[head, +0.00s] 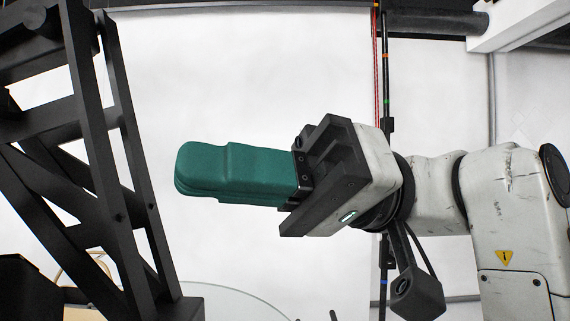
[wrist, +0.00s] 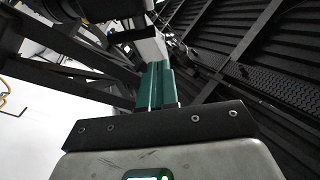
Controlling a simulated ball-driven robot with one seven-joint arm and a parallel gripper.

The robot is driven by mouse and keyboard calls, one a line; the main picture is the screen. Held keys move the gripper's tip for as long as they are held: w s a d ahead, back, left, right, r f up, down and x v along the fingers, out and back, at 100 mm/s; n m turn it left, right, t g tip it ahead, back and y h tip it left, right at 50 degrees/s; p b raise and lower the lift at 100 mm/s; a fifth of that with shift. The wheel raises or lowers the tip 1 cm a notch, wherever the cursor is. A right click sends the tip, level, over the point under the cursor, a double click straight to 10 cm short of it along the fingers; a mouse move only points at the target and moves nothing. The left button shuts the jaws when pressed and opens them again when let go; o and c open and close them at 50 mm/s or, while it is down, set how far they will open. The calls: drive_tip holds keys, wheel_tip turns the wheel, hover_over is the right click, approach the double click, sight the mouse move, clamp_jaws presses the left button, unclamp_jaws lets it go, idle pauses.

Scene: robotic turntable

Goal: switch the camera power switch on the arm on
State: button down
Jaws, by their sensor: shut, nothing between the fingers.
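My gripper (head: 181,168) has two green fingers pressed together, with nothing between them. In the head view it points left, toward the black lattice arm (head: 88,120), with a clear gap between the fingertips and the arm's struts. In the wrist view the gripper (wrist: 157,66) points up the picture, and its tips overlap the lower edge of a pale grey block (wrist: 151,48). I cannot tell whether they touch it. A dark rounded body (wrist: 92,8) is above that block. I cannot make out the camera power switch in either view.
A black pole (head: 386,75) with red cables stands behind my wrist. A curved, clear edge (head: 245,294) shows at the bottom. Ribbed black panels (wrist: 225,65) fill the right of the wrist view. The pale backdrop (head: 250,70) above my fingers is clear.

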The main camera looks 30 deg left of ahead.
drive_tip(key=shift+w+d+r+b, duration=0.2)
drive_tip(key=shift+w+d, duration=0.1)
drive_tip(key=shift+w, duration=0.4)
drive_tip(key=shift+w+d+r+b, duration=0.1)
drive_tip(key=shift+w+d+r, duration=0.15)
drive_tip(key=shift+w, duration=0.4)
drive_tip(key=shift+w+d+r+b, duration=0.15)
drive_tip(key=shift+w+d, duration=0.15)
drive_tip(key=shift+w, duration=0.4)
drive_tip(key=shift+f, duration=0.1)
